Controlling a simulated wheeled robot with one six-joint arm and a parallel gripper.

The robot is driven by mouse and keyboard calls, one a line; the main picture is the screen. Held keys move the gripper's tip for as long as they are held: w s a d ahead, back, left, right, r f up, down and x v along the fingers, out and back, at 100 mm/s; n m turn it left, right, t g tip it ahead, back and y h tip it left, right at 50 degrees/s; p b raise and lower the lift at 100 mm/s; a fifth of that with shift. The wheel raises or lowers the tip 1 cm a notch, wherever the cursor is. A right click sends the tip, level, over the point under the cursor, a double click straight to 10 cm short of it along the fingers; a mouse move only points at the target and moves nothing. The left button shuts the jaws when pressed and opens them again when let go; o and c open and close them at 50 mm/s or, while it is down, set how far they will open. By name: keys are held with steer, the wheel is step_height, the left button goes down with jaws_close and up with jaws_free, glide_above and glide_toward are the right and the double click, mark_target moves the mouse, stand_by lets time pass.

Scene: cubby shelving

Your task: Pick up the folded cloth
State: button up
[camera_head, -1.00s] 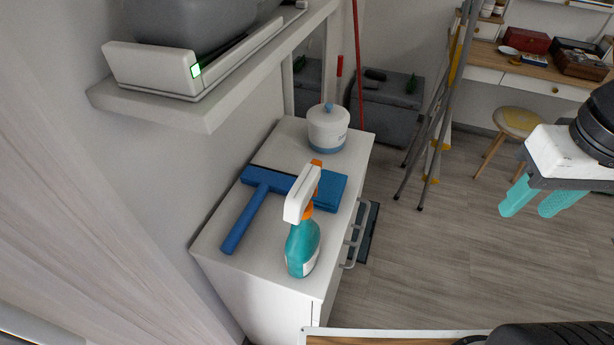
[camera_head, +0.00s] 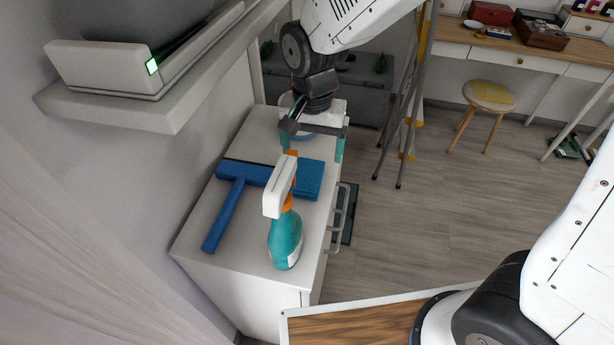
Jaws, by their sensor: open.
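The folded cloth (camera_head: 311,181) is a flat blue block on top of the white cabinet (camera_head: 222,233). It lies at the right end of a blue squeegee's head, partly hidden behind the spray bottle. My gripper (camera_head: 315,152) points down above the cabinet's far part, behind the cloth in the picture. Its teal fingers are apart, with nothing seen between them. I cannot tell its exact height above the cloth.
The blue squeegee (camera_head: 229,205) lies left of the cloth. A teal spray bottle (camera_head: 285,240) with a white and orange head stands in front. A white canister (camera_head: 286,101) is mostly hidden behind my gripper. A wall shelf (camera_head: 165,112) overhangs the left side.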

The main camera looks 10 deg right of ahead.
mark_target(306, 173)
steer(key=f, duration=0.5)
steer(key=w+a+f, duration=0.1)
steer(key=f, duration=0.2)
steer(key=shift+f, duration=0.15)
steer(key=c, duration=1.1)
